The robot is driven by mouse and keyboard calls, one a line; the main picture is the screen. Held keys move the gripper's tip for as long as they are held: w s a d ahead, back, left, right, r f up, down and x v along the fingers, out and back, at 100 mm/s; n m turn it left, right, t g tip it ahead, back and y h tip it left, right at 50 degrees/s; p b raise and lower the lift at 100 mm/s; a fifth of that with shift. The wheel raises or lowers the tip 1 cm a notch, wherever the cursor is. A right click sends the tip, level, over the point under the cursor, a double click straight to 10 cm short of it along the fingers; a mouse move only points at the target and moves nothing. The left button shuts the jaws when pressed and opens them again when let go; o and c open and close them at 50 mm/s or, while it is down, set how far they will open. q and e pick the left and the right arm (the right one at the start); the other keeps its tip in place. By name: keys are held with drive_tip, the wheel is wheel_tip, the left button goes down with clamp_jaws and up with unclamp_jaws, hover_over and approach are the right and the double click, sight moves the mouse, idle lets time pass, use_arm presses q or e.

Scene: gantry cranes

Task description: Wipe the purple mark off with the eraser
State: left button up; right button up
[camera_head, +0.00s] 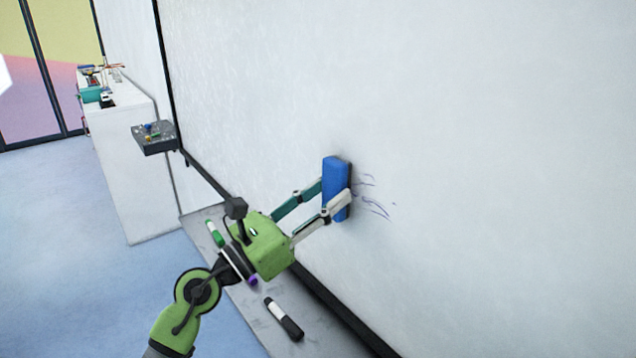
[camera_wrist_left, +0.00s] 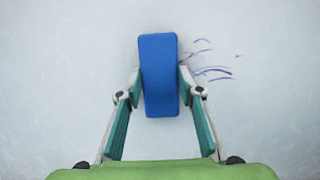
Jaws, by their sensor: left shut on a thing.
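The blue eraser (camera_head: 335,183) is held upright against the whiteboard (camera_head: 480,150) or very close to it. My left gripper (camera_head: 336,195) is shut on it, one finger on each side. In the left wrist view the eraser (camera_wrist_left: 158,75) stands between the two fingertips (camera_wrist_left: 158,82). The purple mark (camera_head: 375,200) shows as a few thin strokes just right of the eraser. It also shows in the left wrist view (camera_wrist_left: 212,70), right beside the eraser's right edge. Any strokes behind the eraser are hidden. My right gripper is in neither view.
A grey ledge (camera_head: 240,310) runs along the board's foot with a dark-capped marker (camera_head: 284,319) and a green-ended marker (camera_head: 213,232) on it. A small dark tray (camera_head: 154,138) and a white counter (camera_head: 125,160) with items stand at the left. The board right of the mark is bare.

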use_arm(q)
drive_tip(key=shift+s+d, duration=0.25)
drive_tip(key=shift+s, duration=0.2)
